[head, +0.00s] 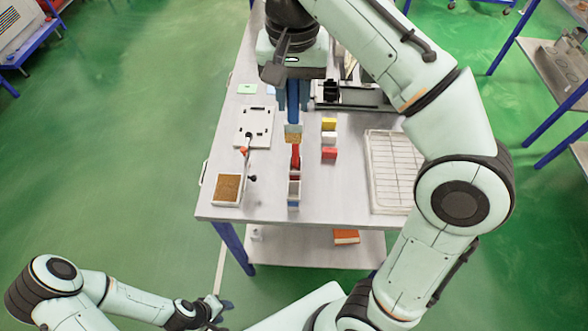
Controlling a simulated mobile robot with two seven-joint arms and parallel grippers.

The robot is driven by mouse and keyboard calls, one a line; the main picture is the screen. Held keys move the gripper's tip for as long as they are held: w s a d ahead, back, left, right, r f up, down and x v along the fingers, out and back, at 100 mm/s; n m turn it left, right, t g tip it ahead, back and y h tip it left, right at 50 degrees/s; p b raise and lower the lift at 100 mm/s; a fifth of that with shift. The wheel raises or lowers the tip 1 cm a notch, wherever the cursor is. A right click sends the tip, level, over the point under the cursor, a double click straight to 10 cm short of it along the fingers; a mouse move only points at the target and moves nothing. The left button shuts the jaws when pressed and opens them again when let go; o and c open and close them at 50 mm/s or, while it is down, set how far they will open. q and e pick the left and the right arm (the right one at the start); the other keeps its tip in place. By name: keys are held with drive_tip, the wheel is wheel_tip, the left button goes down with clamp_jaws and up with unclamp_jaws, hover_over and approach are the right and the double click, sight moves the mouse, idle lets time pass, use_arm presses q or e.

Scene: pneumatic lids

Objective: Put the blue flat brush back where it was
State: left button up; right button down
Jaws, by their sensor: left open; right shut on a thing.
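My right gripper (292,108) points down over the table, shut on the blue flat brush (293,128). The brush hangs with its blue handle between the fingers and its pale ferrule and tan bristles below. Directly below it in the picture are a red upright item (295,158) and a small grey and blue holder-like piece (294,194). I cannot tell whether the brush touches them. My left gripper (213,311) is open and empty, low at the left, off the table.
The table (335,205) bears a white plate (254,126), a tray with brown filling (228,189), a wire rack (391,170), and yellow (329,124), white (329,138) and red (329,154) blocks. A black device (350,95) stands behind.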

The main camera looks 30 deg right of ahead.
use_arm(q)
drive_tip(key=s+f+b, duration=0.3)
drive_tip(key=s+f, duration=0.1)
drive_tip(key=shift+s+g, duration=0.3)
drive_tip(key=shift+s, duration=0.05)
use_arm(e)
wheel_tip(320, 180, down, 18)
drive_tip(key=shift+s, duration=0.15)
use_arm(q)
drive_tip(key=shift+f, duration=0.15)
drive_tip(key=shift+s+f+b, duration=0.3)
drive_tip(key=shift+f+b, duration=0.05)
use_arm(e)
drive_tip(key=shift+f, duration=0.55)
drive_tip(key=c, duration=0.9)
unclamp_jaws()
